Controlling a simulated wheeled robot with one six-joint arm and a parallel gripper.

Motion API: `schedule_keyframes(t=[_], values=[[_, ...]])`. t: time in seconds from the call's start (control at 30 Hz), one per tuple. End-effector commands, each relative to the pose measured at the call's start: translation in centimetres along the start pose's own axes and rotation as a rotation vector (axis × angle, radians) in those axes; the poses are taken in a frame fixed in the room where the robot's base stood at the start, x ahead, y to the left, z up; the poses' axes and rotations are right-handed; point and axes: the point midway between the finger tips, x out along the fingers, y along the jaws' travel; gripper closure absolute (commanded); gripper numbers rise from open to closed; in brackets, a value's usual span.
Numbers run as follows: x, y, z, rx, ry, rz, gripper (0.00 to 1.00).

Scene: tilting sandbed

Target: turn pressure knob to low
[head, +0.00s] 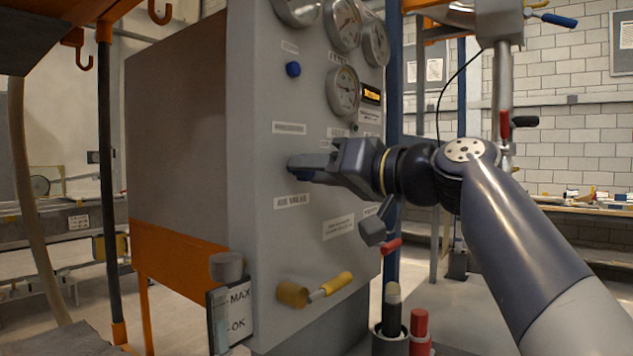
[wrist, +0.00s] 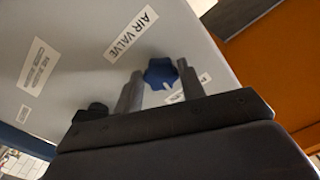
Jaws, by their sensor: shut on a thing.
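A blue lobed knob (wrist: 160,72) with a white mark sits on the grey panel (wrist: 85,50) between my fingertips in the wrist view. My gripper (wrist: 158,88) is shut on it. In the head view my gripper (head: 303,168) reaches the panel front (head: 262,150) from the right and hides most of this knob. I cannot read a low mark or tell the knob's setting.
Another blue knob (head: 293,69) and several round gauges (head: 343,90) are higher on the panel. A MAX/OK sign (head: 238,310) stands at the panel's lower left. A red-capped cylinder (head: 419,325) stands at the lower front.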

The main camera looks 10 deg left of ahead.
Motion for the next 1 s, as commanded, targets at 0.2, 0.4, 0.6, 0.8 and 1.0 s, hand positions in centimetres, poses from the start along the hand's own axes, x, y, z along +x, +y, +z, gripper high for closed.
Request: schedule_keyframes(t=[0.2, 0.4, 0.6, 0.8, 1.0], values=[[0.04, 0.17, 0.21, -0.097, -0.003, 0.0, 0.85], [0.06, 0.19, 0.17, -0.138, -0.004, 0.001, 0.85], [0.06, 0.17, 0.13, -0.148, -0.004, 0.001, 0.85], [0.06, 0.17, 0.13, -0.148, -0.004, 0.001, 0.85], [0.05, 0.15, 0.1, -0.147, -0.003, 0.0, 0.51]])
